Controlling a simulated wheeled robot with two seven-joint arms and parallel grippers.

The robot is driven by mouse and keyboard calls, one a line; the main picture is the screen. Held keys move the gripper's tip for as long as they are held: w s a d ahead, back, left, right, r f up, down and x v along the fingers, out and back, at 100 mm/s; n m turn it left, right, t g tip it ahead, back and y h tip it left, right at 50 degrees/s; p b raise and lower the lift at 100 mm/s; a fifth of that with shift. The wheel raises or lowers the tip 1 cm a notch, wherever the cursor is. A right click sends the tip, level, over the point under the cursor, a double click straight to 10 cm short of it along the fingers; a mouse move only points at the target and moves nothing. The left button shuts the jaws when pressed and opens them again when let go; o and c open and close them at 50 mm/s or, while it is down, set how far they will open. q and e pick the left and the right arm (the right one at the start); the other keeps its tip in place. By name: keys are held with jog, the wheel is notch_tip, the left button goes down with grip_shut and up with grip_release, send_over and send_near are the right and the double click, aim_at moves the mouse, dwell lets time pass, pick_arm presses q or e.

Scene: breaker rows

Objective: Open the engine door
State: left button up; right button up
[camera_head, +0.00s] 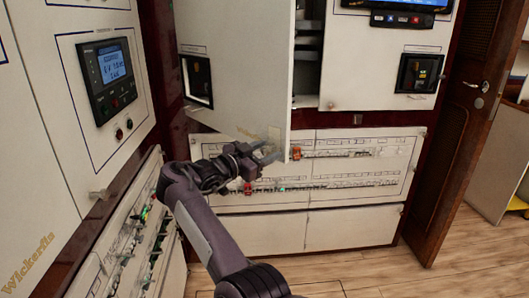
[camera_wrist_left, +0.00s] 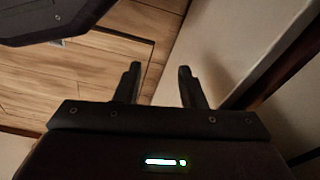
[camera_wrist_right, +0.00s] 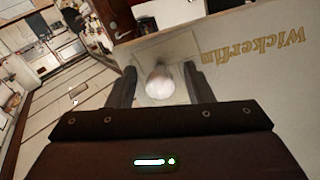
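A white cabinet door (camera_head: 235,60) stands swung out from the panel wall in the head view; I cannot tell whether it is the engine door. My right gripper (camera_head: 270,152) is at its lower edge. In the right wrist view, a pale round knob (camera_wrist_right: 159,83) shows between the parted fingers of my right gripper (camera_wrist_right: 159,70), on a panel marked "Wickerfin" (camera_wrist_right: 255,45). Whether the fingers touch the knob is unclear. My left gripper (camera_wrist_left: 159,75) is open and empty, with wooden floor behind it; it is outside the head view.
A panel with a small display (camera_head: 112,66) stands on the left. Breaker rows (camera_head: 335,165) run below the swung-out door. A brown wooden door (camera_head: 462,120) stands at the right. The wooden floor (camera_head: 440,270) is clear at the lower right.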

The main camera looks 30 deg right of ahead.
aim_at(275, 75)
notch_tip(275, 75, up, 13)
jog(key=shift+r+p, duration=0.15)
jog(key=shift+p, duration=0.15)
notch_tip(275, 75, up, 6)
jog(key=shift+f+p, duration=0.1)
jog(key=shift+p, duration=0.2)
pick_arm(q)
jog(key=f, duration=0.1)
jog(key=s+a+f, duration=0.1)
jog(key=shift+s+f, duration=0.2)
jog(key=shift+f, duration=0.2)
pick_arm(e)
jog(key=shift+r, duration=0.45)
